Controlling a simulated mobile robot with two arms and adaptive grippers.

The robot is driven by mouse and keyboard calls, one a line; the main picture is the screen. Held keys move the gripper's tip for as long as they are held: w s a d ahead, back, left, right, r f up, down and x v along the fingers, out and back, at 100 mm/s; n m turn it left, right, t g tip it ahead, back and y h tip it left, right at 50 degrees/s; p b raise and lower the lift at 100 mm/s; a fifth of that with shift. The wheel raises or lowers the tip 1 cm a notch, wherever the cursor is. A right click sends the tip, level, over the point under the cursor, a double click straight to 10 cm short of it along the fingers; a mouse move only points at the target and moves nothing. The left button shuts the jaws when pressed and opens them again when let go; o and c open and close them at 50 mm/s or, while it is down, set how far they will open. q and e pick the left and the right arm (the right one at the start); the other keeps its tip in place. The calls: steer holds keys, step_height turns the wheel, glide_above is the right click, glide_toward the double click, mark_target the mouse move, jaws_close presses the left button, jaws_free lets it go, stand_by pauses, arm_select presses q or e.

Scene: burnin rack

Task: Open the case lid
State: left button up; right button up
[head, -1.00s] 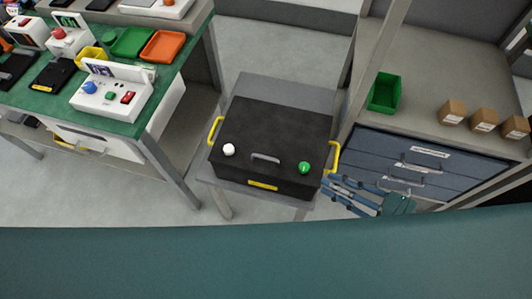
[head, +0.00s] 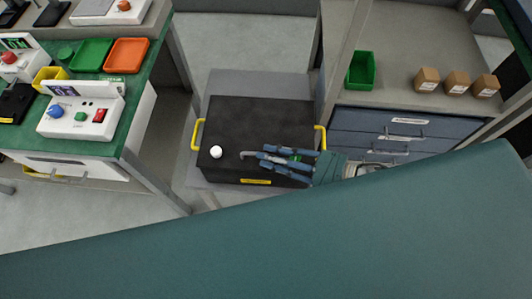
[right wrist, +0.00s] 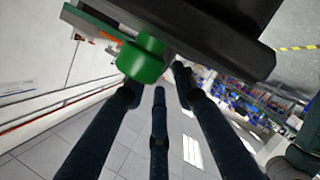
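The black case (head: 225,119) stands with its lid shut on a grey stand (head: 250,83). A white knob (head: 216,152) shows at its front left and a yellow handle on each side. My right gripper (head: 264,156) reaches in from the right over the front of the lid, fingers pointing left. It covers most of the grey lid handle (head: 245,154) and nearly all of the green knob (head: 296,158). In the right wrist view the green knob (right wrist: 142,60) is close to the spread fingers (right wrist: 157,86); nothing is held. Whether they touch it I cannot tell. My left gripper is not in view.
A green-topped bench (head: 138,105) with a control box (head: 80,118) and trays stands at left. At right, a shelf holds a green bin (head: 362,71) and small brown boxes (head: 456,82) above blue drawers (head: 380,126). The floor between is clear.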

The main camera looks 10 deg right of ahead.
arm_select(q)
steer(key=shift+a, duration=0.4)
arm_select(e)
steer(key=shift+w+a+f, duration=0.1)
steer(key=shift+w+a, duration=0.25)
steer(key=shift+a, duration=0.3)
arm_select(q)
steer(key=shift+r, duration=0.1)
arm_select(e)
jaws_close()
steer(key=shift+w+r+p, duration=0.1)
steer(key=shift+r+p, duration=0.55)
steer(key=shift+p, duration=0.2)
arm_select(q)
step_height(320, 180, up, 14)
steer(key=p, duration=1.2)
arm_select(e)
steer(key=w+d+r+m+g, duration=0.2)
steer(key=w+r, duration=0.4)
steer(key=r, duration=0.4)
steer(key=shift+r+m, duration=0.4)
steer(key=shift+m, duration=0.1)
steer(key=shift+w, duration=0.1)
